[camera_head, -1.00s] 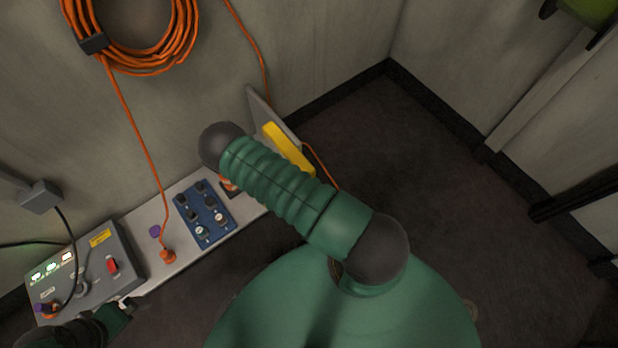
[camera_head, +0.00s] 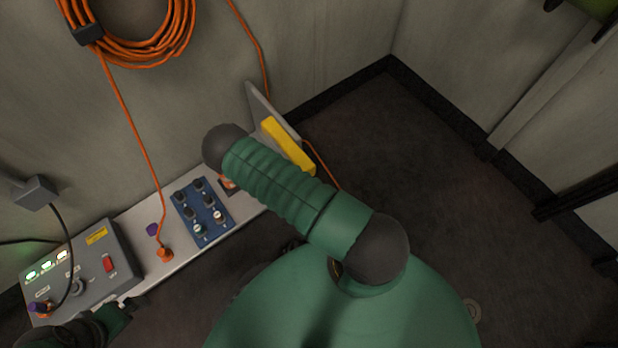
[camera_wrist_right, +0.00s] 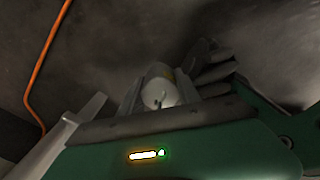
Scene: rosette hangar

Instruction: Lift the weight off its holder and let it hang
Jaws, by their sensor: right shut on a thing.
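A pale, rounded cylinder, which I take to be the weight (camera_wrist_right: 158,92), sits between the jaws of my right gripper (camera_wrist_right: 160,88) in the right wrist view. The right gripper is shut on it. A dark, ridged shape lies just beyond the jaws; I cannot tell what it is. Whether the weight touches a holder is not visible. In the head view my right forearm hides the right gripper and the weight. My left gripper (camera_head: 126,304) is at the lower left, close to the front edge of the grey control box; its jaws are too small to read.
A narrow shelf (camera_head: 140,215) along the wall carries the grey control box (camera_head: 88,262), a blue knob panel (camera_head: 201,210) and a yellow block (camera_head: 288,146) by an upright plate. An orange cable coil (camera_head: 140,35) hangs above. An orange cord (camera_wrist_right: 42,65) runs beside my right gripper. Floor at right is clear.

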